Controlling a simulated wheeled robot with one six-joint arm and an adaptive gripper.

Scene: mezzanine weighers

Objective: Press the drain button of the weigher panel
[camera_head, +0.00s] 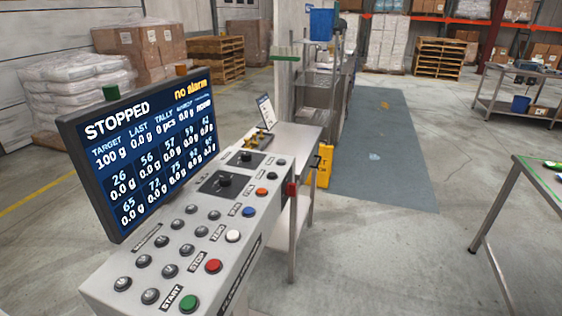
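The weigher panel (215,290) is a grey sloping console in the lower left. Its near right edge carries a row of coloured buttons: a green button (189,303) marked START, a red button (214,265) marked STOP, then a white button (232,236), a blue button (249,212) and an orange button (262,191) farther back. Labels beside the farther buttons are too small to read surely, so I cannot tell which is drain. The screen (150,141) above the panel reads STOPPED and "no alarm". My gripper is not in view.
Several grey buttons and two black dials (224,181) fill the rest of the panel. A steel table (291,141) stands behind it, with a yellow floor sign (324,167) beside it. Another table (519,160) is at right. The grey floor between is open.

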